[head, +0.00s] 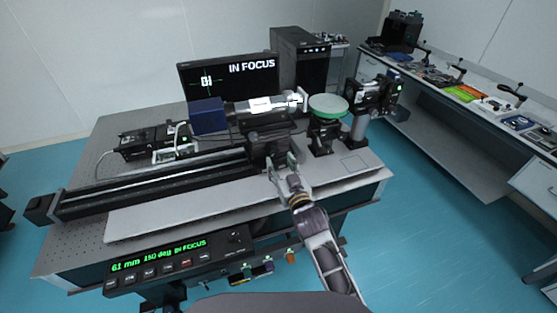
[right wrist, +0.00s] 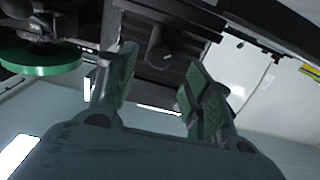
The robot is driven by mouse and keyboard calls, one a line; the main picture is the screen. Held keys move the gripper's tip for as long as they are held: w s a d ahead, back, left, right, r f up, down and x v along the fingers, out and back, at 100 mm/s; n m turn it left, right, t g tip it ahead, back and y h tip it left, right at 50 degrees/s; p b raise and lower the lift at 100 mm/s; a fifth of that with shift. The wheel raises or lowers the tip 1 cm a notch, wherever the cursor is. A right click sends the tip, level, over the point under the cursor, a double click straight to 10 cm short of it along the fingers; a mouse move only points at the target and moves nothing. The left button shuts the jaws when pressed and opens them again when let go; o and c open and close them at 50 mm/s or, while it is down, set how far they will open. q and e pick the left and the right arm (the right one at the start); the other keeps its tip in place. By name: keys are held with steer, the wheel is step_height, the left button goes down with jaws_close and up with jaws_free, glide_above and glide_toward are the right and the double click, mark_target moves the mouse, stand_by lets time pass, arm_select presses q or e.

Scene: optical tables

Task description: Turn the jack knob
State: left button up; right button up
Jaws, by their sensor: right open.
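My right gripper (head: 281,164) is open in front of the black carriage (head: 267,143) on the long rail. In the right wrist view the two green-padded fingers (right wrist: 160,72) stand apart with nothing gripped. A small dark knob (right wrist: 159,54) shows between and beyond the fingertips, on the dark block; it looks like the jack knob. I cannot tell its exact distance from the pads, and no contact is visible. In the head view the knob cannot be made out behind the fingers. The left gripper is not in view.
A pale green disc (head: 328,105) on a black mount stands right of the carriage; it also shows in the right wrist view (right wrist: 40,60). A white-and-blue camera tube sits above the carriage. The monitor (head: 228,80) and front panel (head: 160,265) read IN FOCUS; the panel adds 61 mm, 150 deg.

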steer(key=shift+v, duration=2.8)
